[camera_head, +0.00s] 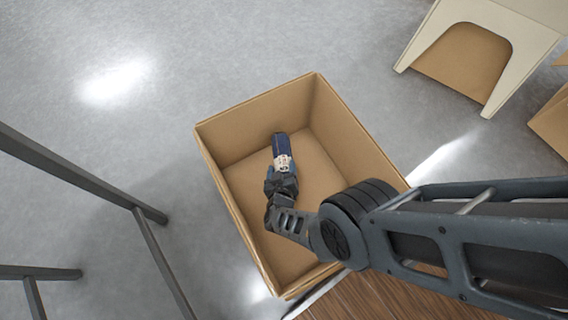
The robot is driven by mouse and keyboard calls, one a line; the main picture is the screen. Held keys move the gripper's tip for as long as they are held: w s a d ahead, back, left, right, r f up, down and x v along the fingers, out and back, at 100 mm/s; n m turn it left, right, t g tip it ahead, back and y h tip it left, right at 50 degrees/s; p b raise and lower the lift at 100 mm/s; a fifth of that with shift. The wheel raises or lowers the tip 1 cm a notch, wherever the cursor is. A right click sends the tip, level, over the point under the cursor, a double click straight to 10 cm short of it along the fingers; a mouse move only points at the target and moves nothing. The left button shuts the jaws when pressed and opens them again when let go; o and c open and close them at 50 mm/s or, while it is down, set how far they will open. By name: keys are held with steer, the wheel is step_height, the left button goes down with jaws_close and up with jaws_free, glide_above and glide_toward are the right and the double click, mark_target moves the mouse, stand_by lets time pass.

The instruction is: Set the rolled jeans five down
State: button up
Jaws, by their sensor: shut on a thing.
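The rolled jeans (282,146) are a small dark blue roll with a pale patch on one side. My gripper (281,172) is shut on the near end of the roll. It holds the roll inside the open cardboard box (322,92), over the box's bare floor. I cannot tell whether the roll touches the floor. My gripper hides the near end of the roll, and my arm covers the box's right near corner.
A cream stool-like piece (521,32) stands at the top right, with another cardboard box (555,122) beside it. Dark metal bars (85,180) run along the left. A brown wooden surface (375,300) lies at the bottom. Grey floor is clear at the upper left.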

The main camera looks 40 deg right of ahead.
steer(key=shift+f+b, duration=3.1)
steer(key=shift+f, duration=0.55)
steer(key=shift+f, duration=0.1)
steer(key=shift+f, duration=0.15)
steer(key=o, duration=1.3)
steer(key=shift+r, duration=0.35)
steer(key=p+v, duration=0.4)
steer(key=v, duration=0.2)
steer(key=shift+s+a+r, duration=0.2)
steer(key=shift+s, duration=0.05)
steer(key=shift+s+a, duration=0.15)
steer(key=shift+s, duration=0.1)
